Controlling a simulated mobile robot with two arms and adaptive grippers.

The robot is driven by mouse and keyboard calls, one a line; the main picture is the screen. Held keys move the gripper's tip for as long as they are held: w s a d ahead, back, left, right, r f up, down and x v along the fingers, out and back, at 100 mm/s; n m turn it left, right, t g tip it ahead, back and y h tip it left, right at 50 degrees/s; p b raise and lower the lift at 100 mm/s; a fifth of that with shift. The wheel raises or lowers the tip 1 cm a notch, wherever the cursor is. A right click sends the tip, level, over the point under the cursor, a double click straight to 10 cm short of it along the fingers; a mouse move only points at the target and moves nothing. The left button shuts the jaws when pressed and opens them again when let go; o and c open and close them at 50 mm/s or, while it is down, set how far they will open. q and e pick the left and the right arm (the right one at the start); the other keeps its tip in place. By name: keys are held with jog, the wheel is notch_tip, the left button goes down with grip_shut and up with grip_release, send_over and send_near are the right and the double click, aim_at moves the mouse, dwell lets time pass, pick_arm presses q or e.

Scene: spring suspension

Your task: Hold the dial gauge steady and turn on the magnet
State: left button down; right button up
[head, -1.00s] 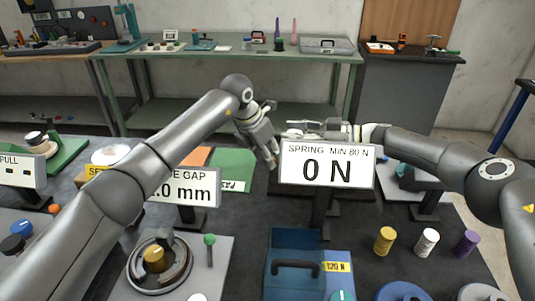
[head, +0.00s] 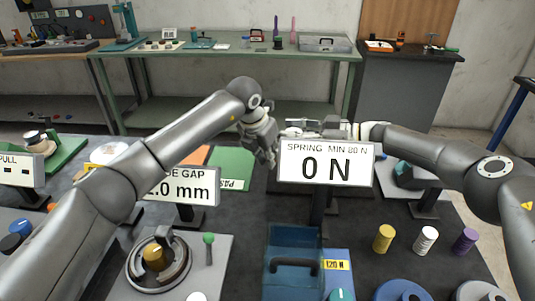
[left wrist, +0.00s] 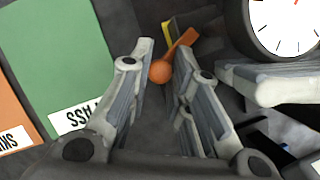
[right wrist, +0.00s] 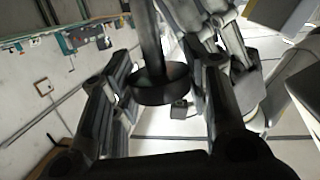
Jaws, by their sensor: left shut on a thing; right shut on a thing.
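The dial gauge shows in the left wrist view as a round white dial (left wrist: 286,22) with a dark rim, at the upper right. In the right wrist view a dark round body with a stem (right wrist: 160,84), seemingly the gauge, sits between the fingers of my right gripper (right wrist: 160,88). An orange lever with a ball end (left wrist: 160,72) lies between the fingertips of my left gripper (left wrist: 162,68), seemingly the magnet switch. In the head view my left gripper (head: 268,150) is just left of my right gripper (head: 290,130). The sign hides the gauge and magnet there.
A sign reading 0 N (head: 326,164) stands in front of the grippers. A gap sign (head: 184,187) stands left of it. A green pass mat (head: 233,165) lies behind, beside an orange one. A blue box (head: 293,238) and colored cylinders (head: 384,239) stand in front.

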pick_arm(q)
jog(key=c, duration=1.4)
grip_release()
jog(key=shift+o, duration=0.2)
jog(key=v, duration=0.8)
jog(key=shift+a, duration=0.1)
pick_arm(e)
jog(key=o, duration=1.4)
jog(key=shift+c, duration=0.2)
